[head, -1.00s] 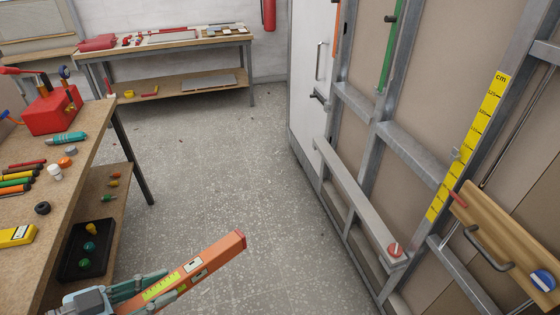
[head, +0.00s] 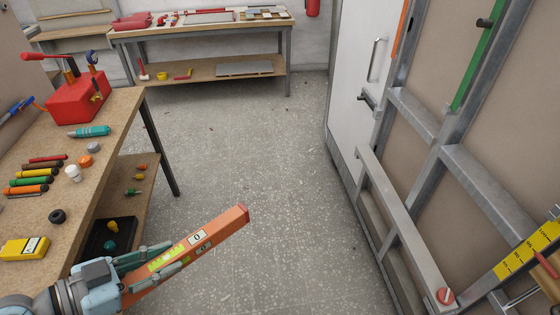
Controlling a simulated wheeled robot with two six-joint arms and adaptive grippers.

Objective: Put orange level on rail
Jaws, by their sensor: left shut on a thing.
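The orange level (head: 215,229) is a long orange bar with a yellow-green vial window and small white labels. My left gripper (head: 150,263) is shut on it near its lower end, at the bottom of the head view. The level points up and to the right, over the open floor. A grey rail (head: 403,226) runs low along the metal frame on the right and has a red round knob (head: 445,296) at its near end. The level is apart from this rail. Which rail the task means I cannot tell. My right gripper does not show.
A workbench (head: 112,112) on the left holds a red toolbox (head: 78,98), markers and a yellow device (head: 24,248). A second bench (head: 200,31) stands at the back. The framed wall on the right carries a green bar (head: 478,55) and a yellow scale (head: 527,252). The floor (head: 240,140) between is clear.

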